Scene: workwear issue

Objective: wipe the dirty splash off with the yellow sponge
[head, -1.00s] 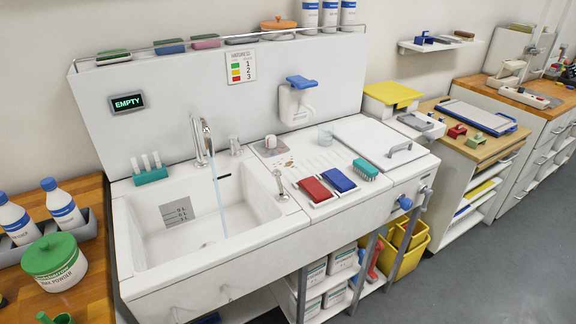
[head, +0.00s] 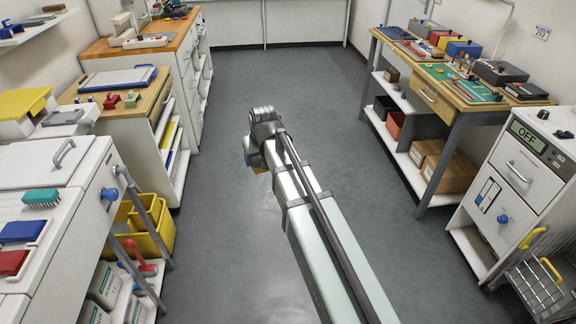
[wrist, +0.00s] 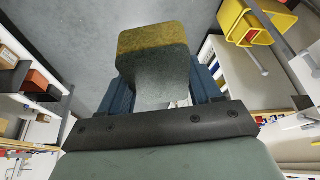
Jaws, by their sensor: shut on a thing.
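A sponge with a yellow layer and a dark grey-green layer (wrist: 153,48) is held between the blue fingers of my gripper (wrist: 160,88) in the wrist view. In the head view my gripper (head: 254,152) is out over the open grey floor, away from the counters, with a small bit of yellow (head: 258,169) showing at it. No dirty splash shows in the current views. The white sink counter (head: 75,185) shows only in part at the left edge of the head view.
A green brush (head: 41,197), a blue pad (head: 22,231) and a red pad (head: 12,262) lie on the counter. A yellow bucket (head: 150,225) stands beneath its end. A workbench (head: 440,100) and a white cabinet (head: 520,190) stand at right. The middle floor is clear.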

